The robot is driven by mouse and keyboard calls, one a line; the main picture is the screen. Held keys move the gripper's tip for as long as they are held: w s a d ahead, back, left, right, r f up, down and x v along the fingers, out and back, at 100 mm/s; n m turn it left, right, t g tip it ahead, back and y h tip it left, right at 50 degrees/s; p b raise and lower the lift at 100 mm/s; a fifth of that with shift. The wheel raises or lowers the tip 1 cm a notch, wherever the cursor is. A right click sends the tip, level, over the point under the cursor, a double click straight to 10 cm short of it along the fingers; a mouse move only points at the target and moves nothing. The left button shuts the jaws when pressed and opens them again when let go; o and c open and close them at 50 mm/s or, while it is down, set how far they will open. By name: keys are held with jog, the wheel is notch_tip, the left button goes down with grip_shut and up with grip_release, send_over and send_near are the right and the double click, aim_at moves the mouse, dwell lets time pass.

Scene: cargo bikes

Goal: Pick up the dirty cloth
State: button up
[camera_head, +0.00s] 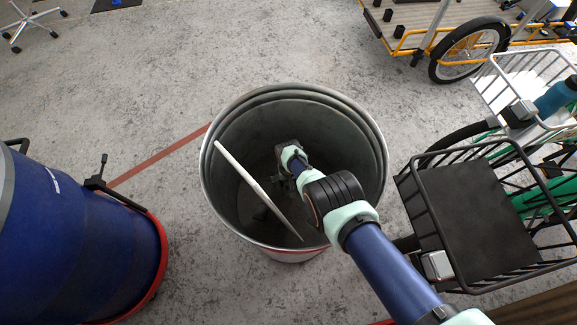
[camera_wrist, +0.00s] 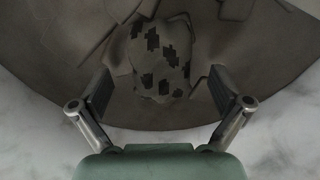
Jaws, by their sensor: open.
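The dirty cloth (camera_wrist: 160,62), pale with dark ragged patches, lies in the shadowy bottom of a round bin in the wrist view. My gripper (camera_wrist: 159,88) is open, with one finger on each side of the cloth's near part. I see no contact between the fingers and the cloth; the height between them is hard to tell. In the head view, my arm reaches down into the grey metal bin (camera_head: 213,182). There the cloth cannot be made out behind the arm and in the shadow.
A thin white board or stick (camera_head: 240,170) leans across the bin's inside, left of my arm. Several flat dark pieces (camera_wrist: 85,30) lie around the cloth. A blue barrel (camera_head: 80,240) stands left; a black bike basket (camera_head: 480,220) stands close on the right.

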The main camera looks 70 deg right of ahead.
aim_at(288, 181)
jog(key=shift+f, duration=0.2)
jog(key=shift+c, duration=0.2)
jog(key=c, duration=1.2)
notch_tip(288, 181, up, 20)
jog(key=p, duration=2)
